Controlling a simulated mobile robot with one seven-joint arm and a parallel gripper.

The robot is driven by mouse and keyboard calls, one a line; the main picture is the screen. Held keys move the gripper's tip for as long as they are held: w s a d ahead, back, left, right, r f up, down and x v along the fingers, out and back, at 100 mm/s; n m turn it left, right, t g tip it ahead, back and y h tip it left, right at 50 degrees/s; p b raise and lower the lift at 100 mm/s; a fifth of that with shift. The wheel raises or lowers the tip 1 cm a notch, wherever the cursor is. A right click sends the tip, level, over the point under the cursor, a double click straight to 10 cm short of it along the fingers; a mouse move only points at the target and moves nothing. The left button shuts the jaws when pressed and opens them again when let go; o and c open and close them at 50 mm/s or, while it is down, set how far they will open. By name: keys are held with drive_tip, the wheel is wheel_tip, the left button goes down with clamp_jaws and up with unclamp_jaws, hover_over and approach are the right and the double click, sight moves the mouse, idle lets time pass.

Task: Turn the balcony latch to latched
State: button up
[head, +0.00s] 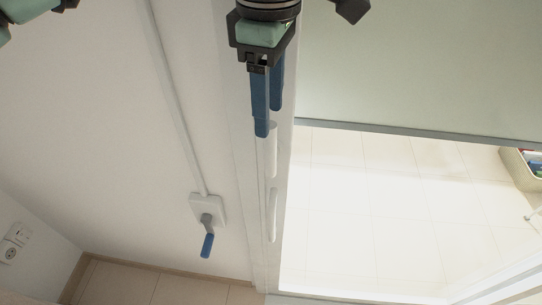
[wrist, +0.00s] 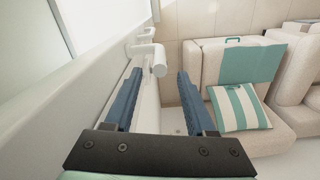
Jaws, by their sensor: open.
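A white lever-like handle (wrist: 158,60), which looks like the balcony latch, sticks out from the pale door frame in the wrist view. It lies beyond my fingertips, roughly in line with the gap between them. In the head view, two slim white handle parts (head: 272,215) run along the frame; which one is the latch I cannot tell for sure. My gripper (head: 269,120) is at the top of the head view, its blue fingers beside the frame. In the wrist view my gripper (wrist: 160,82) is open, with nothing held between its fingers.
A wall plate (head: 208,207) with a blue-handled crank (head: 207,245) is left of the frame. Glass and bright tiled floor (head: 375,190) are to its right, with a bin (head: 525,168) at the edge. A sofa (wrist: 213,52) with a striped cushion (wrist: 240,108) stands right in the wrist view.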

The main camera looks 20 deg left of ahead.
sight(270, 152)
wheel_tip(270, 152, down, 10)
drive_tip(key=b, duration=0.7)
drive_tip(key=shift+r, duration=0.25)
clamp_jaws()
idle(0.8)
